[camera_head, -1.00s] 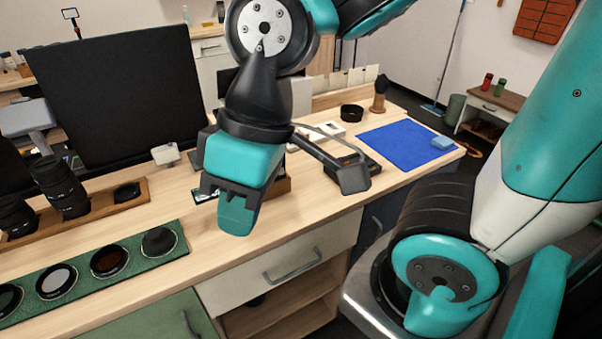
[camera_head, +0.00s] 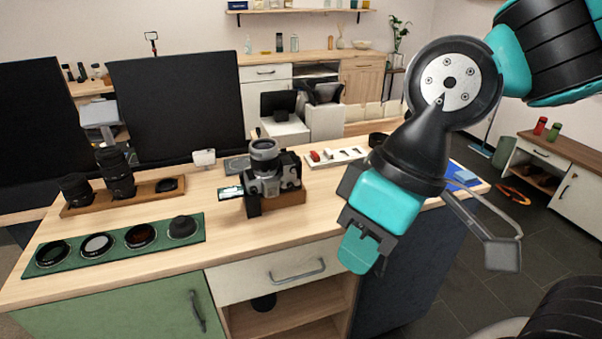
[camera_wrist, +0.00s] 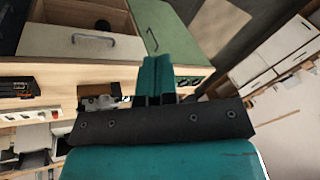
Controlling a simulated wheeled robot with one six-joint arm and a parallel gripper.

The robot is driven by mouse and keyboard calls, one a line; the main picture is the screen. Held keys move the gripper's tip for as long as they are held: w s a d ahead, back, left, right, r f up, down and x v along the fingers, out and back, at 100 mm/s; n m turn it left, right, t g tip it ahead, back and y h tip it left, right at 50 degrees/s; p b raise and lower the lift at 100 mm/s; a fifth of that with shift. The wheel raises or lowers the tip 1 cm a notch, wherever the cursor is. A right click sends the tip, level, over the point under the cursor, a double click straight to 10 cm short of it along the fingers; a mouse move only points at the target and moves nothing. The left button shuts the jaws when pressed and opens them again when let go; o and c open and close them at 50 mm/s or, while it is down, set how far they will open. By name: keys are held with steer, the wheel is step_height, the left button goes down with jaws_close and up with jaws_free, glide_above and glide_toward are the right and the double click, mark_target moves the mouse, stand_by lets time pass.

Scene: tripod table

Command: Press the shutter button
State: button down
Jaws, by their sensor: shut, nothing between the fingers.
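A silver and black camera (camera_head: 272,180) stands on a wooden block on the workbench, its lens (camera_head: 264,150) at the top and a small side screen (camera_head: 230,192) folded out on the left. The shutter button is too small to make out. My gripper (camera_head: 358,255) is shut and empty, to the right of the camera and in front of the bench's front edge, apart from it. In the wrist view, which looks upside down, the shut fingers (camera_wrist: 155,75) point towards the drawer and green cabinet, and the camera (camera_wrist: 98,100) shows partly behind the gripper mount.
A green mat (camera_head: 28,270) with several round filters lies front left. A wooden tray with lenses (camera_head: 118,178) and a large black monitor (camera_head: 175,105) stand behind. A white tray (camera_head: 340,157) lies right of the camera. A drawer handle (camera_head: 298,272) sticks out below the bench edge.

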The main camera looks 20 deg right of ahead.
mark_target(294, 170)
steer(key=w+d+f+m+t+p, duration=0.1)
steer(key=w+f+m+t, duration=0.2)
steer(key=w+m, duration=0.3)
steer(key=w+d+f+m+t, duration=0.1)
steer(key=w+f+m+t, duration=0.2)
steer(key=w+f+m, duration=0.3)
steer(key=w+d+f+m+t+p, duration=0.1)
steer(key=w+f+m, duration=0.4)
steer(key=w, duration=0.8)
steer(key=shift+d+f+m+t+p, duration=0.25)
steer(key=shift+d+m+t, duration=0.3)
steer(key=shift+t, duration=0.45)
steer(key=shift+w+r, duration=0.1)
steer(key=shift+w, duration=0.05)
steer(key=w+p, duration=0.1)
steer(key=w, duration=0.7)
steer(key=shift+w, duration=0.25)
steer(key=shift+w, duration=0.1)
steer(key=shift+w, duration=0.3)
